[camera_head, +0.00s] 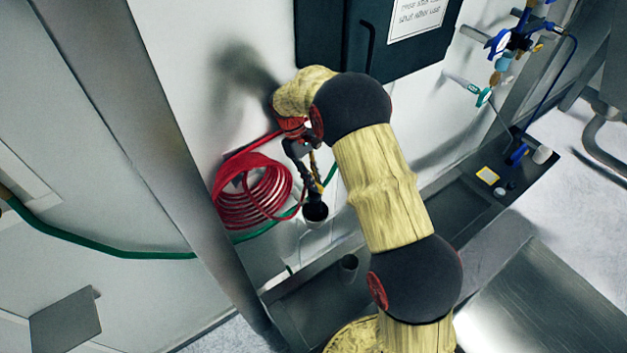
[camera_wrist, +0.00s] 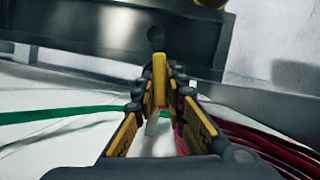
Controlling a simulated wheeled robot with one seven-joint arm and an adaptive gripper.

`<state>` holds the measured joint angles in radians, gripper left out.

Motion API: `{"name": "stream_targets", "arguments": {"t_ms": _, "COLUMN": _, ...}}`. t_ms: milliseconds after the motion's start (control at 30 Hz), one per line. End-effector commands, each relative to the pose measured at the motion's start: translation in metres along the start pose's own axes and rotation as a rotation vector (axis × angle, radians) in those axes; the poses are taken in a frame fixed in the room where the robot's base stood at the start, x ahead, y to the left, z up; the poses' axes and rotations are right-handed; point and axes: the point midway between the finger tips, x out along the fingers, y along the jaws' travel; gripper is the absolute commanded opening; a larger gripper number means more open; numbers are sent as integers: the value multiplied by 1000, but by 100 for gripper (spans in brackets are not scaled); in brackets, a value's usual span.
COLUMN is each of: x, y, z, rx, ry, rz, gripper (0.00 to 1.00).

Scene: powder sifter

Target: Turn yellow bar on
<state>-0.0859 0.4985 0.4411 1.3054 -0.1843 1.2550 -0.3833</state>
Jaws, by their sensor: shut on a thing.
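The yellow bar (camera_wrist: 160,92) stands upright between the fingertips in the wrist view. My gripper (camera_wrist: 160,88) is shut on it, one dark finger with a yellow inner pad on either side. In the head view my gripper (camera_head: 303,154) hangs below my bent wrist, close to the pale wall. A thin strip of yellow (camera_head: 314,168) shows beside the fingers there. The arm and fingers hide most of the bar and its mount in the head view.
A coiled red hose (camera_head: 252,192) hangs just left of my gripper. A green hose (camera_head: 130,253) runs behind it. A dark cup-like fitting (camera_head: 315,212) is below. A dark panel with a paper sign (camera_head: 416,16) is above. Blue gauges and valves (camera_head: 512,42) are at upper right.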

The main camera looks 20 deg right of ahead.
Motion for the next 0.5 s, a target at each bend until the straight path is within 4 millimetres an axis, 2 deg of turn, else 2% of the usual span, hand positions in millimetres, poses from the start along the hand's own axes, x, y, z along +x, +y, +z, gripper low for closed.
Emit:
{"name": "stream_targets", "arguments": {"t_ms": 467, "x": 0, "y": 0, "z": 0, "rx": 0, "ry": -1, "rz": 0, "gripper": 0}}
{"name": "stream_targets", "arguments": {"t_ms": 500, "x": 0, "y": 0, "z": 0, "rx": 0, "ry": -1, "rz": 0, "gripper": 14}}
